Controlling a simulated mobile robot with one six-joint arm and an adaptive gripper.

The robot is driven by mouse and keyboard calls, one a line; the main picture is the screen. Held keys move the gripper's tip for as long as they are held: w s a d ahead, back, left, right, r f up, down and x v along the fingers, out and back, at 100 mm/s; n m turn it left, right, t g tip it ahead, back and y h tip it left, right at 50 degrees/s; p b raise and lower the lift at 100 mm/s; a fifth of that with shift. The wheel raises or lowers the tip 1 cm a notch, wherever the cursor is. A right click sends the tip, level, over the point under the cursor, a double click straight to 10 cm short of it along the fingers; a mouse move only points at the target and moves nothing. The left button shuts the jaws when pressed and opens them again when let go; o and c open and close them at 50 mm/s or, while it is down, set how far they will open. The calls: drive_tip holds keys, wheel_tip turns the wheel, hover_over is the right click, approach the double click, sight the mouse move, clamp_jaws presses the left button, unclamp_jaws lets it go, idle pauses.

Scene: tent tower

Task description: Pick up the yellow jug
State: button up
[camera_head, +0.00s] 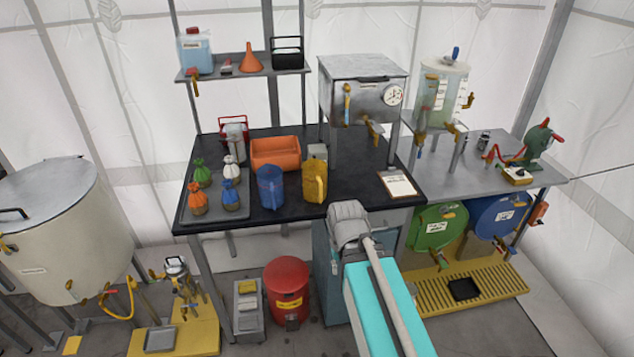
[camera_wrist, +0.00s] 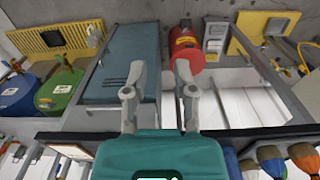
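The yellow jug (camera_head: 314,182) stands upright on the black table (camera_head: 290,207), right of the blue jug (camera_head: 269,188), in the head view. In the wrist view my gripper (camera_wrist: 160,68) is open, with its two fingers apart and nothing between them. Its fingers do not show in the head view; my arm's end is in front of the table's front edge, a little right of and below the yellow jug. I cannot make out the yellow jug in the wrist view, where the gripper's body covers part of the table.
An orange bin (camera_head: 276,154) is behind the jugs. A tray (camera_head: 187,213) with several small sacks is left. A clipboard (camera_head: 398,184) lies right of the yellow jug, and a steel boiler (camera_head: 350,95) stands behind. A red drum (camera_head: 287,283) is on the floor below.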

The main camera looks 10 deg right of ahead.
drive_tip(key=m+t+h+b, duration=1.1)
drive_tip(key=h+b, duration=0.3)
drive_tip(key=b, duration=0.2)
approach(320, 193)
drive_tip(key=v, duration=0.3)
drive_tip(key=shift+s+a+f, duration=0.1)
drive_tip(key=shift+x, duration=4.35)
